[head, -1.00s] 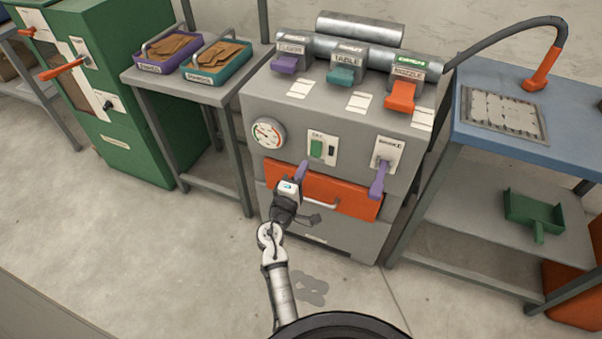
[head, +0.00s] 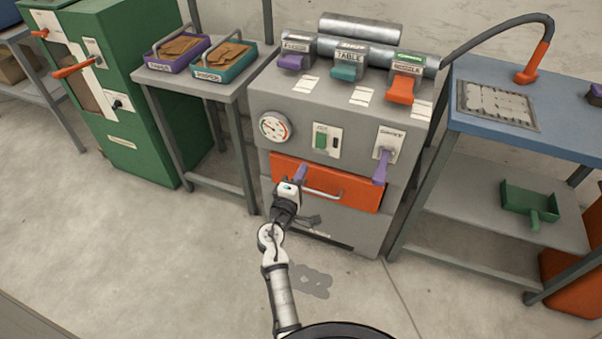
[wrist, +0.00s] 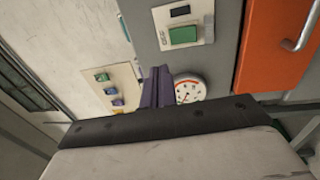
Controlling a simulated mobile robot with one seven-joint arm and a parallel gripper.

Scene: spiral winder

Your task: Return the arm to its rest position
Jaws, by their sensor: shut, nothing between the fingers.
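My arm (head: 281,290) reaches up from the bottom of the head view, bent at a white joint. My gripper (head: 300,173) has purple fingers that are together, with nothing between them. In the head view it appears in front of the orange drawer (head: 345,190) of the grey machine, below the green switch; I cannot tell the exact gap. In the wrist view the closed purple fingers (wrist: 156,87) overlap the left edge of the round gauge (wrist: 189,90).
The grey machine (head: 335,111) carries a gauge (head: 275,127), a green switch (head: 320,141) and a purple lever (head: 381,167). A tray stand (head: 192,85) and green cabinet (head: 135,140) stand left, a blue-topped table (head: 570,128) right. The floor (head: 120,250) at front left is clear.

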